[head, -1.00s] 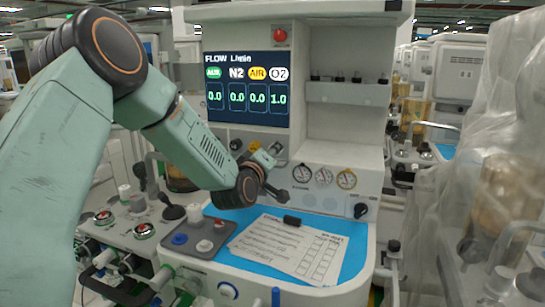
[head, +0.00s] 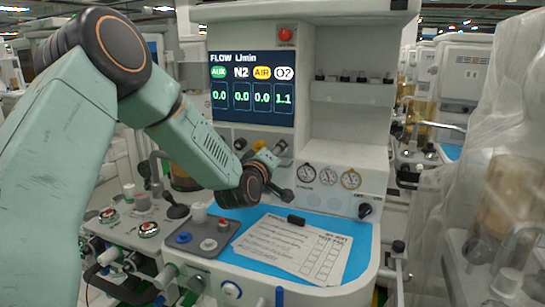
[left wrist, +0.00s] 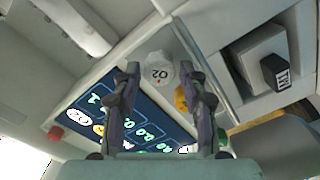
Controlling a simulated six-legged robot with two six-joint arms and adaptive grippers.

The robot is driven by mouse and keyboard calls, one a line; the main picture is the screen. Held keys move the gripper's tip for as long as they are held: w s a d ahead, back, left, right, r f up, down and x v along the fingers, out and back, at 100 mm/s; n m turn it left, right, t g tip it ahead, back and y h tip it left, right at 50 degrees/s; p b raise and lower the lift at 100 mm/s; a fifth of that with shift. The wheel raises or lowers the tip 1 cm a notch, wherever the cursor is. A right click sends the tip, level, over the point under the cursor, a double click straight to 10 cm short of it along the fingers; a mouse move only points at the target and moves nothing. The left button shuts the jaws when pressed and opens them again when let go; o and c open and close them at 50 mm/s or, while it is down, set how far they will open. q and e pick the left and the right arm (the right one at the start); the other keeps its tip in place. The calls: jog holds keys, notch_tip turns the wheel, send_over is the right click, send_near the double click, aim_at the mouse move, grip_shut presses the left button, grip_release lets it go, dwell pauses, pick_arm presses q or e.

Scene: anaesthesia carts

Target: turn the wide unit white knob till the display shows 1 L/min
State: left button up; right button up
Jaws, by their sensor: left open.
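The wide unit's display (head: 252,88) reads 0.0 under AUX, N2 and AIR, and 1.1 under O2. The white knob (left wrist: 160,70), marked O2, sits on the panel below the display; in the head view it shows partly, just past my gripper (head: 277,172). In the left wrist view my left gripper (left wrist: 160,80) is open, with one finger on each side of the white knob. I cannot tell whether the fingers touch it. A yellow knob (left wrist: 181,100) is close beside the right finger. My right gripper is not in view.
Several round gauges (head: 328,177) and a black knob (head: 365,210) are right of the gripper. A paper form (head: 293,248) lies on the blue worktop (head: 362,240). A cart under clear plastic (head: 470,150) stands at the right.

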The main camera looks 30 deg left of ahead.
pick_arm(q)
jog(key=v, duration=1.2)
jog(key=shift+a, duration=0.15)
jog(key=shift+s+f, duration=0.1)
dwell(0.3)
